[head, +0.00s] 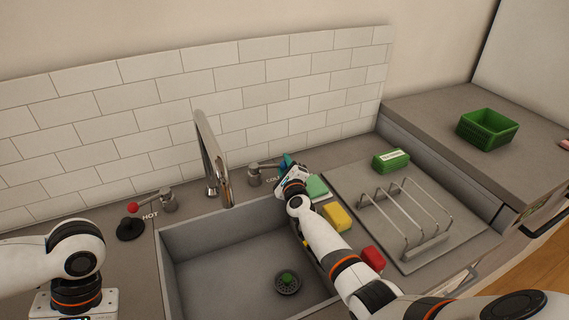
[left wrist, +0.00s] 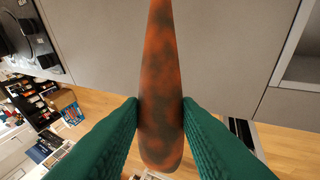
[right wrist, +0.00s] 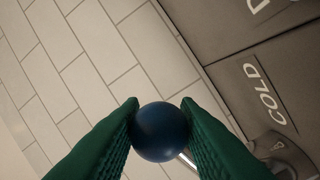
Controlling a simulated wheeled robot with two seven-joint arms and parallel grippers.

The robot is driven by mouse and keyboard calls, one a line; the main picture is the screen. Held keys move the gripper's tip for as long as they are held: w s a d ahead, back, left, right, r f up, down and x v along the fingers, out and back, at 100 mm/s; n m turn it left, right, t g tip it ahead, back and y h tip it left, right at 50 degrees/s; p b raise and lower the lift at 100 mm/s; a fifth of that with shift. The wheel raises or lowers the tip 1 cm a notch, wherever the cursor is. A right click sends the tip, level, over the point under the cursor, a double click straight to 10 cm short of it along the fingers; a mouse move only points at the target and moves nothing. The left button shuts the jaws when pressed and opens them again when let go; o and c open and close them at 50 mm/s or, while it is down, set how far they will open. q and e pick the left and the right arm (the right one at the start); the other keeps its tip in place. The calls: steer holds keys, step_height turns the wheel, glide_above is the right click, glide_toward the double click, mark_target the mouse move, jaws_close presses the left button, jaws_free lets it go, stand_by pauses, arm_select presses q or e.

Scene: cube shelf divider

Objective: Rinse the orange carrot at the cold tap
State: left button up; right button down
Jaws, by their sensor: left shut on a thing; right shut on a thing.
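The orange carrot (left wrist: 160,70), mottled with dark dirt patches, is held between the green fingers of my left gripper (left wrist: 160,108) in the left wrist view. In the head view my left arm is at the lower left, and its fingers and the carrot are out of sight. My right gripper (right wrist: 161,107) is shut on the dark blue knob (right wrist: 161,131) of the cold tap lever. In the head view the right gripper (head: 286,163) is at the cold tap (head: 262,173), right of the spout (head: 212,160). No water stream shows at the spout.
The hot tap (head: 160,203) is left of the spout. Right of the sink are a yellow sponge (head: 337,216), a red block (head: 373,258), a wire rack (head: 405,225) and a green basket (head: 478,132).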

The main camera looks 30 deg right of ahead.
arm_select(q)
steer(key=shift+r+p, duration=0.4)
steer(key=shift+r, duration=0.35)
arm_select(e)
steer(key=shift+s+a+r+m+h, duration=0.2)
steer(key=shift+s+a+m+h, duration=0.1)
steer(key=shift+m+h, duration=0.25)
arm_select(q)
steer(key=shift+r, duration=0.2)
arm_select(e)
steer(key=shift+s+a+f+m+g+h, duration=0.2)
steer(key=shift+s+m+g+h, duration=0.4)
steer(key=shift+h, duration=0.45)
steer(key=shift+w, duration=0.1)
steer(key=c, duration=1.1)
jaws_free()
